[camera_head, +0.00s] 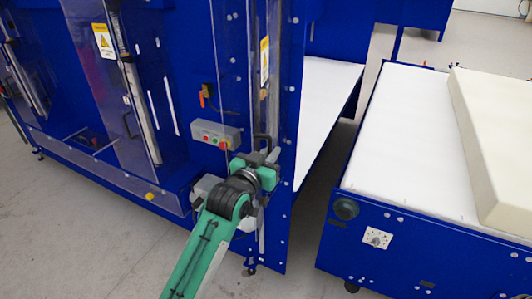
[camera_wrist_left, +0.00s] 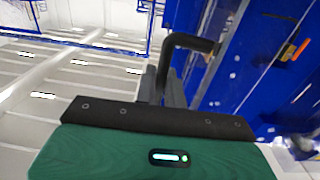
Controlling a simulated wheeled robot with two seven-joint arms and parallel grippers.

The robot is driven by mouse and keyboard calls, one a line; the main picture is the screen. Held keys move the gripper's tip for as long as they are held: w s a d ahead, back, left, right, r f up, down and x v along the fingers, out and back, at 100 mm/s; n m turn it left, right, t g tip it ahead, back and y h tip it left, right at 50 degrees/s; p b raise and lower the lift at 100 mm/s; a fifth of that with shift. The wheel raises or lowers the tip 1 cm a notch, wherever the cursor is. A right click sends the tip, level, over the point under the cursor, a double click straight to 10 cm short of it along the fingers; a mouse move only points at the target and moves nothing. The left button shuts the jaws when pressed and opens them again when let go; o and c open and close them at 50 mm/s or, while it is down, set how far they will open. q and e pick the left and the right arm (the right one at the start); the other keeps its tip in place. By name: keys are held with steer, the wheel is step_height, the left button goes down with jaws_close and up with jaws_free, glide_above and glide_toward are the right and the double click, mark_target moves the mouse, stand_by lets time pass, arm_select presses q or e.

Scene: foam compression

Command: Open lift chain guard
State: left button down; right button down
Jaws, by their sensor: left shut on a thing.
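The lift chain guard (camera_head: 262,95) is a narrow clear panel with a yellow warning label on the blue machine's right-hand upright. A black bent handle (camera_head: 262,137) is at its lower part, and it shows large in the left wrist view (camera_wrist_left: 190,42). My left gripper (camera_head: 268,158) is at this handle, its grey fingers (camera_wrist_left: 160,85) shut on the handle's lower end. The fingers and my wrist hide part of the handle and the guard's lower end. My right gripper is in neither view.
A control box (camera_head: 216,134) with coloured buttons and a red-tagged switch (camera_head: 206,92) sit left of the guard. Other clear guards (camera_head: 110,80) line the machine. A conveyor table (camera_head: 400,135) bearing a foam block (camera_head: 495,130) stands right, across a floor gap.

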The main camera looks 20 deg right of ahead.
arm_select(q)
steer(key=shift+w+a, duration=0.1)
steer(key=c, duration=1.9)
jaws_free()
steer(key=b+v, duration=0.4)
steer(key=v, duration=0.9)
steer(key=shift+s+a+b, duration=0.25)
steer(key=shift+b, duration=0.15)
